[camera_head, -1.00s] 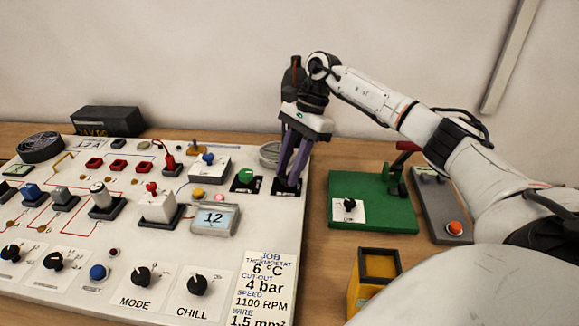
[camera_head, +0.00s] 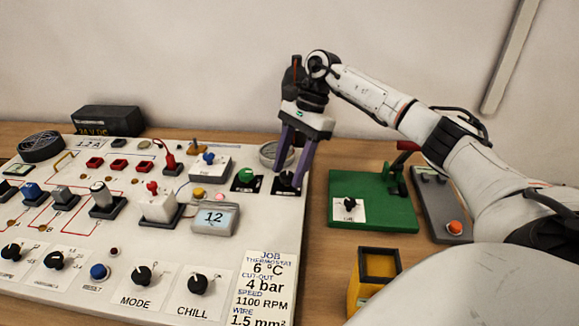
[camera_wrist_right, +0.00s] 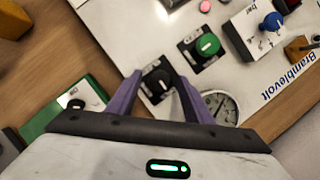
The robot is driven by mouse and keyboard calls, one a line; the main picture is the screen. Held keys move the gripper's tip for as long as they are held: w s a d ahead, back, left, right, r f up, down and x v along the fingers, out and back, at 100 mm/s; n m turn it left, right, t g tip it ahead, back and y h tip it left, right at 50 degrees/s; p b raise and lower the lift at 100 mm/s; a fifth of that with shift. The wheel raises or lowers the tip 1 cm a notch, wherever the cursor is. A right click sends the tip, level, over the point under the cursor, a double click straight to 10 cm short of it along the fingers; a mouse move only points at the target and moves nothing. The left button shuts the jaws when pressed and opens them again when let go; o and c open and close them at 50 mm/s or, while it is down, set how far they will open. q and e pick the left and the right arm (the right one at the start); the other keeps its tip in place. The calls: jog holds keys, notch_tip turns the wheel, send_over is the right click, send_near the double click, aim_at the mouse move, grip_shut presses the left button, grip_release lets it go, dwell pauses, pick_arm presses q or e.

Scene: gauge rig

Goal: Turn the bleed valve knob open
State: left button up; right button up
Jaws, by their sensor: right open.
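A black knob (camera_head: 287,180) on a dark square plate sits at the right edge of the white panel (camera_head: 130,245). Its label is not legible, so I cannot confirm it is the bleed valve. A green knob (camera_head: 245,175) sits just left of it. My right gripper (camera_head: 288,174) points down over the black knob with its purple fingers apart. In the right wrist view the black knob (camera_wrist_right: 156,82) lies between the open fingertips (camera_wrist_right: 158,78), with the green knob (camera_wrist_right: 207,45) beyond. Contact cannot be told. My left gripper is out of view.
A round gauge (camera_wrist_right: 220,106) is close beside the fingers. A green board (camera_head: 375,215) with a small knob and a grey box with an orange button (camera_head: 454,228) stand to the right. A yellow bin (camera_head: 372,278) is in front. Bare wood separates panel and board.

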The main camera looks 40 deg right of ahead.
jog(key=v, duration=1)
jog(key=shift+d+r, duration=0.1)
